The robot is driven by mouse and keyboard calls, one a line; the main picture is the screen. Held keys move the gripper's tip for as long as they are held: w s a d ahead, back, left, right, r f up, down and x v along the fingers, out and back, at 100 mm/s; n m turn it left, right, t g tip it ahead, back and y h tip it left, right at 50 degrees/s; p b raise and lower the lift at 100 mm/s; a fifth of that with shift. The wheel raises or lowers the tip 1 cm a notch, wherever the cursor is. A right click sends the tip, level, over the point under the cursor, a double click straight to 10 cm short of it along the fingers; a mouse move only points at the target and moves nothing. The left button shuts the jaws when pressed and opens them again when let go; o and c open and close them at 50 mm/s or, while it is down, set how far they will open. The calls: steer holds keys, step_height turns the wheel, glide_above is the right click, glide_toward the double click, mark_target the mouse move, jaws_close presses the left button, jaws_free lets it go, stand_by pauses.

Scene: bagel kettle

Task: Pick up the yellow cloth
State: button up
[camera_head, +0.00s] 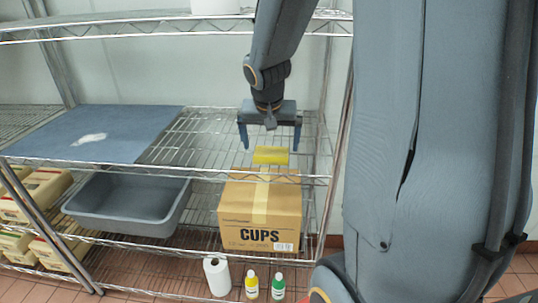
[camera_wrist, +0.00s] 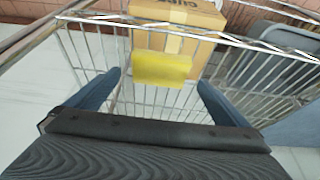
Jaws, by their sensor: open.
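The yellow cloth (camera_head: 271,155) is a small flat rectangle lying on the wire shelf (camera_head: 210,150), toward its right side and near the front edge. In the wrist view the yellow cloth (camera_wrist: 162,70) is ahead of the fingers, near the middle of the picture. My gripper (camera_head: 270,150) points down above the shelf, with its two fingers apart on either side of the cloth in the picture. In the wrist view my gripper (camera_wrist: 160,82) is open and empty. The exact gap between fingertips and cloth cannot be told.
A blue mat (camera_head: 90,130) with a white patch lies on the same shelf at left. Below stand a cardboard CUPS box (camera_head: 235,205) and a grey tub (camera_head: 130,218). The shelf's front rail and right post (camera_head: 341,120) are near my gripper. Another shelf (camera_head: 150,27) runs above.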

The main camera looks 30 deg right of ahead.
mark_target(271, 151)
steer(key=shift+p+x, duration=0.35)
steer(key=shift+x, duration=1.6)
steer(key=c, duration=1.1)
steer(key=shift+r, duration=0.15)
